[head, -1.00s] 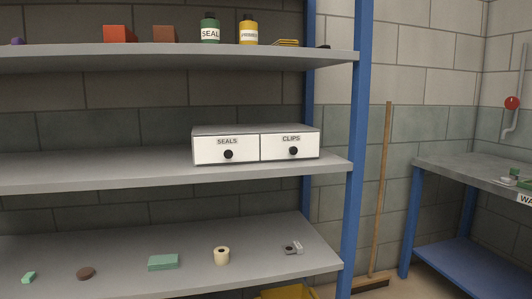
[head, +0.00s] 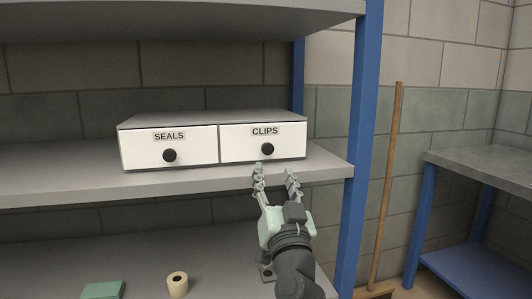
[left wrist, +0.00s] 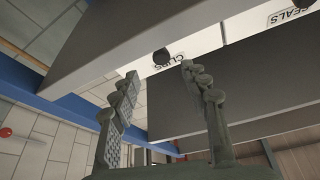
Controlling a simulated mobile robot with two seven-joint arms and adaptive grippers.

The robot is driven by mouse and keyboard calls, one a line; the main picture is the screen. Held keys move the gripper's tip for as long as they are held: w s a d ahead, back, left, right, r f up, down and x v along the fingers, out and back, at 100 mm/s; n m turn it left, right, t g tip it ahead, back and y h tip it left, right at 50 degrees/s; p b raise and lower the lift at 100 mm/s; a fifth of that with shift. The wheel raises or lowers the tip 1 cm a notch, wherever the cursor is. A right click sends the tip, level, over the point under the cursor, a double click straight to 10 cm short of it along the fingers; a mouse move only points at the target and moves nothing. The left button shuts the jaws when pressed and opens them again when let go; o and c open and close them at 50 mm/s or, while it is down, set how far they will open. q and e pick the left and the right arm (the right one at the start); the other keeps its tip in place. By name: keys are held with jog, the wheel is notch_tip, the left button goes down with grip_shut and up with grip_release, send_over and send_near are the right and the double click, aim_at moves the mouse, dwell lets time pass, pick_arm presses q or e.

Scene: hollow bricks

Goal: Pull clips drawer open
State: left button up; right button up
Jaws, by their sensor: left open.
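The white CLIPS drawer (head: 262,142) is the right one of two in a grey-topped box on the middle shelf. It is closed, and its round black knob (head: 267,149) is at the middle of its front. My left gripper (head: 275,171) is open and empty, in front of the shelf edge and just below the knob, apart from it. In the left wrist view the drawer (left wrist: 190,50) and its knob (left wrist: 161,56) show upside down, beyond the two spread fingers (left wrist: 160,72). My right gripper is in no view.
The closed SEALS drawer (head: 169,147) adjoins on the left. The middle shelf (head: 60,184) has a front edge under the box. A blue post (head: 358,140) stands to the right. A cream roll (head: 177,284) and a green block (head: 103,290) lie on the lower shelf.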

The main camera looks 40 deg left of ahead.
aim_at(268, 150)
pick_arm(q)
jog(key=p+x, duration=0.1)
jog(key=x, duration=0.2)
jog(key=p+x, duration=0.1)
jog(key=x, duration=0.2)
jog(key=shift+w+a+r, duration=0.15)
jog(key=shift+a+r, duration=0.05)
jog(key=shift+r, duration=0.3)
jog(key=shift+w+a, duration=0.35)
jog(key=shift+a, duration=0.05)
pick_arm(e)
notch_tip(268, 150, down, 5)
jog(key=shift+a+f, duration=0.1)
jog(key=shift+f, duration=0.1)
pick_arm(q)
grip_shut()
